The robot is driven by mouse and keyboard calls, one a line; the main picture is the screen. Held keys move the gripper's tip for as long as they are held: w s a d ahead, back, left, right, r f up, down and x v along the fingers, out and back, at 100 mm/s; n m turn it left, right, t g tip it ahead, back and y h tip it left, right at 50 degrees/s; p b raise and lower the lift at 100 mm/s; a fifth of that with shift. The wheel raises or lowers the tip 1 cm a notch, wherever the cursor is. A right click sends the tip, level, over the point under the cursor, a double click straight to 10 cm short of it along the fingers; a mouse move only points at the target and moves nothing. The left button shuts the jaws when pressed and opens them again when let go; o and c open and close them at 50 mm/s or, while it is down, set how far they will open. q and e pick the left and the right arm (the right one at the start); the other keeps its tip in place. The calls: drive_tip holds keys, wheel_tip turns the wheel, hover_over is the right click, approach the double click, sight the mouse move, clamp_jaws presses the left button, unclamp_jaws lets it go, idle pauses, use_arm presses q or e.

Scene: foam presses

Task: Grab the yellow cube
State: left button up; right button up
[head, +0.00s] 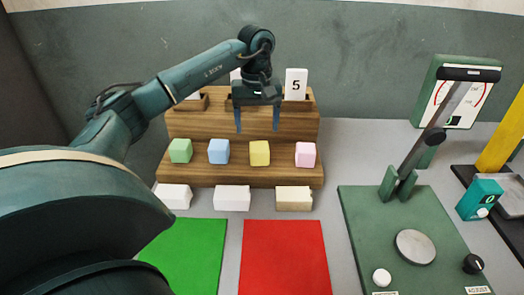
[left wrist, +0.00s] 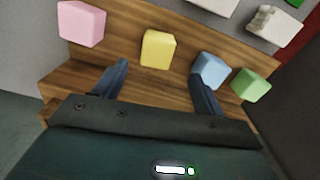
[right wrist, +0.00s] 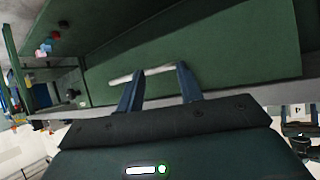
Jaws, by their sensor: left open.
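The yellow cube (head: 259,153) sits on the lower step of the wooden stand (head: 240,178), between a blue cube (head: 219,151) and a pink cube (head: 305,154). A green cube (head: 180,150) is at the left end of the row. My left gripper (head: 258,128) is open and empty above and behind the row. In the left wrist view the yellow cube (left wrist: 158,49) lies beyond and between the open fingertips (left wrist: 162,70), with the blue cube (left wrist: 210,70) close to one finger. My right gripper (right wrist: 158,78) shows only in the right wrist view, its fingers apart with nothing clearly between them.
Several white blocks (head: 232,198) lie in front of the stand. A green mat (head: 188,254) and a red mat (head: 285,257) lie nearer. A card with a 5 (head: 296,84) stands on the upper step. A green press (head: 415,248) with a lever stands at right.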

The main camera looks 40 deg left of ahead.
sight(259, 146)
use_arm(q)
drive_tip(key=f, duration=0.3)
drive_tip(key=f+p, duration=0.1)
drive_tip(key=f, duration=0.4)
drive_tip(key=shift+w+d+f, duration=0.1)
drive_tip(key=shift+d+f, duration=0.15)
drive_tip(key=shift+f, duration=0.05)
drive_tip(key=shift+c, duration=0.3)
drive_tip(key=c, duration=1)
